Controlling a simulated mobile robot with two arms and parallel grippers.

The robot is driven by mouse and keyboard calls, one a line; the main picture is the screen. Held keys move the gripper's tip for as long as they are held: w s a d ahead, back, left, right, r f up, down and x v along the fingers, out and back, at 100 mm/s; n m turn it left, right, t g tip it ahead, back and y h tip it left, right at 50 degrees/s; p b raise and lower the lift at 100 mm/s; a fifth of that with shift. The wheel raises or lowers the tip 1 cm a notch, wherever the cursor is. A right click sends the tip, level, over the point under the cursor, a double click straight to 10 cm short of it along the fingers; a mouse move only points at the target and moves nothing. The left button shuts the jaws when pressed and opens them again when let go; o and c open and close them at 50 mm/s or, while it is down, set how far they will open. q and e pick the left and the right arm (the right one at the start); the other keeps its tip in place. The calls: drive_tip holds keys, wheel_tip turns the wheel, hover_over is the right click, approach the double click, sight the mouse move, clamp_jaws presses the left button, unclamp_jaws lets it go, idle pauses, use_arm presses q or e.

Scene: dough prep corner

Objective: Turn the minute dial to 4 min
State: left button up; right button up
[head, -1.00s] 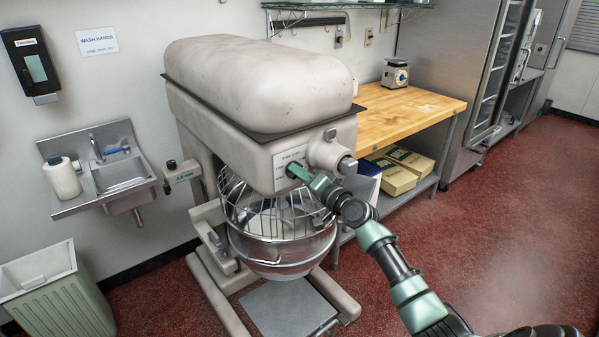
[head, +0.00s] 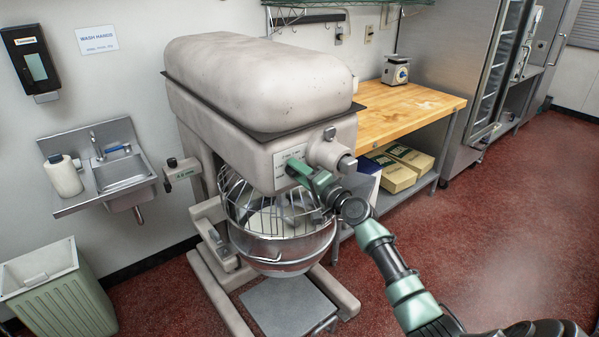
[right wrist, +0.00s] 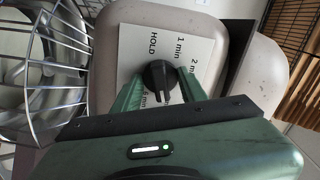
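The minute dial (right wrist: 158,80) is a round black knob on a pale label plate (right wrist: 190,45) on the mixer's front. In the right wrist view the plate reads HOLD, 1 min and part of 2 min; lower marks are partly covered. My right gripper (right wrist: 160,84) has one green finger on each side of the dial, close to its edges. I cannot tell whether they press on it. In the head view my right gripper (head: 299,173) is at the plate and hides the dial. My left gripper is not in view.
The mixer (head: 250,85) has a wire guard (head: 235,195) and steel bowl (head: 285,262) just below my right gripper. A round boss (head: 325,150) juts out beside the plate. A wooden table (head: 415,112) stands behind; red floor (head: 500,235) is clear at the right.

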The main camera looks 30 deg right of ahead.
drive_tip(key=s, duration=0.6)
drive_tip(key=shift+d+p, duration=0.25)
drive_tip(key=shift+p, duration=0.1)
idle(0.3)
